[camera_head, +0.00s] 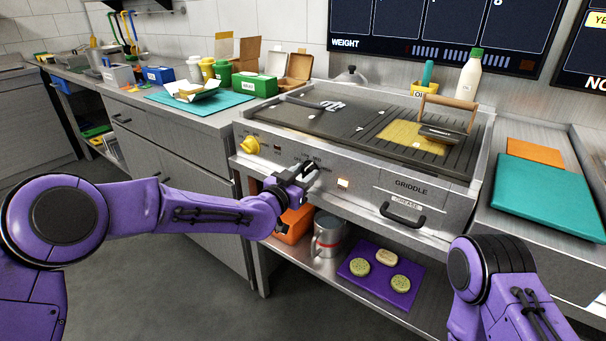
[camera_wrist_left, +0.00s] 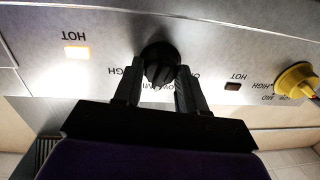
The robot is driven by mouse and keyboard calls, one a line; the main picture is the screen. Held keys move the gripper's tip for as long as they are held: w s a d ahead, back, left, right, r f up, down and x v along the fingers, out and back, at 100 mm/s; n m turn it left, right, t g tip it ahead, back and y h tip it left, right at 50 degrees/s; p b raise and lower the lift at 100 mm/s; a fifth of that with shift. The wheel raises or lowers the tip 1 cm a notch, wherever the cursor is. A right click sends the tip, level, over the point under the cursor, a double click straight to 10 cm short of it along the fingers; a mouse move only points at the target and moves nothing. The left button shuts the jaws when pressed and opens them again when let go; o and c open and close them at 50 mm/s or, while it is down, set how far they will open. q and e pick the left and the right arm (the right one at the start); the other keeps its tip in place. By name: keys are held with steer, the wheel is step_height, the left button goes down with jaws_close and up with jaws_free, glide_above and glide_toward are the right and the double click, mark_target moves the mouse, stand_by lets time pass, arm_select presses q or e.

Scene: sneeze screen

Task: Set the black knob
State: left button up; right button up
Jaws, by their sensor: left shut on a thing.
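The black knob (camera_wrist_left: 160,62) is on the steel front panel of the griddle (camera_head: 410,190). In the left wrist view it sits between the two fingers of my left gripper (camera_wrist_left: 160,92), which is shut on it. The printed marks around the knob are partly hidden by the fingers. In the head view my left gripper (camera_head: 300,178) is at the panel and mostly covers the knob. My right arm (camera_head: 495,290) is at the lower right; its gripper is out of view.
A yellow knob (camera_head: 250,146) is left of the black one on the same panel. A lit indicator (camera_head: 343,183) is to its right. A drawer handle (camera_head: 403,214) juts out farther right. A purple mat (camera_head: 393,292) and a metal mug (camera_head: 327,236) are on the shelf below.

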arm_select(q)
steer(key=shift+r+n+p, duration=0.1)
steer(key=shift+n+p, duration=0.3)
steer(key=shift+n, duration=0.8)
steer(key=n, duration=0.2)
steer(key=shift+a+n+p, duration=0.1)
steer(key=shift+n+p, duration=0.2)
steer(key=shift+n, duration=0.1)
steer(key=n, duration=0.4)
steer(key=shift+w+g, duration=0.1)
steer(key=shift+g, duration=0.2)
steer(key=n+b, duration=0.1)
steer(key=n, duration=0.2)
steer(key=shift+a+f, duration=0.1)
steer(key=shift+f, duration=0.1)
steer(key=shift+n+h+b, duration=0.4)
steer(key=shift+n+b, duration=0.2)
steer(key=shift+n, duration=1)
steer(key=shift+r, duration=0.1)
steer(key=o, duration=1.1)
steer(key=shift+c, duration=0.2)
